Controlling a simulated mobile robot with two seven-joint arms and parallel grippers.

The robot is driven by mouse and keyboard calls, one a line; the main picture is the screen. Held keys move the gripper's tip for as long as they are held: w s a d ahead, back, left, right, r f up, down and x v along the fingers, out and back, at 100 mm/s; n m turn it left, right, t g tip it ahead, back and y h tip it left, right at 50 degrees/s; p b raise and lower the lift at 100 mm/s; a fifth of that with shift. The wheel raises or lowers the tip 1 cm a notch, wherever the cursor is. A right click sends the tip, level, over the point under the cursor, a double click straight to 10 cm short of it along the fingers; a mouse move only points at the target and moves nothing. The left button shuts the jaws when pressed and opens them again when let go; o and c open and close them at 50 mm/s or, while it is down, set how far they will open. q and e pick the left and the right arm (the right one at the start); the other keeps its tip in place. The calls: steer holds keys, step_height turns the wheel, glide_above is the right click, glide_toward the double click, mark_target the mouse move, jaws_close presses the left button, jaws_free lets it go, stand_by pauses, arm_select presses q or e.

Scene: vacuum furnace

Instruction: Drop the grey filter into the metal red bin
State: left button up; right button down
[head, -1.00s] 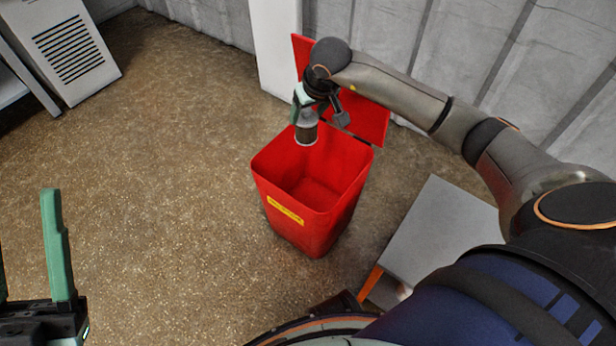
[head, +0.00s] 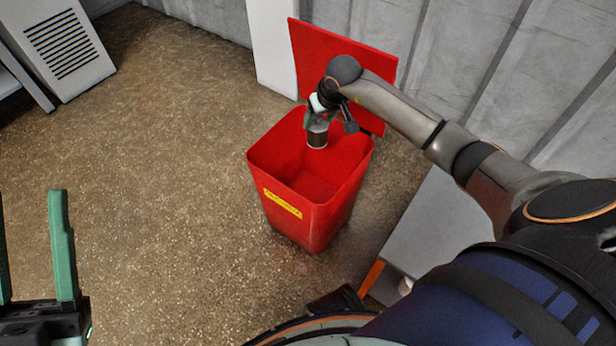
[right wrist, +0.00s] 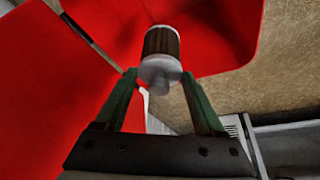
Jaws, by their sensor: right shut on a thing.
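The grey filter (head: 317,138) is a small cylinder with a dark middle and pale ends. My right gripper (head: 318,118) is shut on its top end, and the filter hangs down over the back part of the red bin's opening. The filter also shows in the right wrist view (right wrist: 161,45), between the green fingers, against the red inside of the bin. The red metal bin (head: 300,210) stands open on the floor, with a yellow label on its front and its red lid (head: 345,65) raised behind. My left gripper (head: 35,245) is open and empty at the lower left.
A grey-topped table (head: 425,225) stands close to the right of the bin. A white vented cabinet (head: 65,45) is at the far left. A white post (head: 273,50) and grey wall panels are behind. The floor left of the bin is clear.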

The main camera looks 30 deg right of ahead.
jaws_free()
steer(key=p+v, duration=0.5)
steer(key=v, duration=0.7)
steer(key=shift+s+r, duration=0.15)
steer(key=shift+r, duration=0.15)
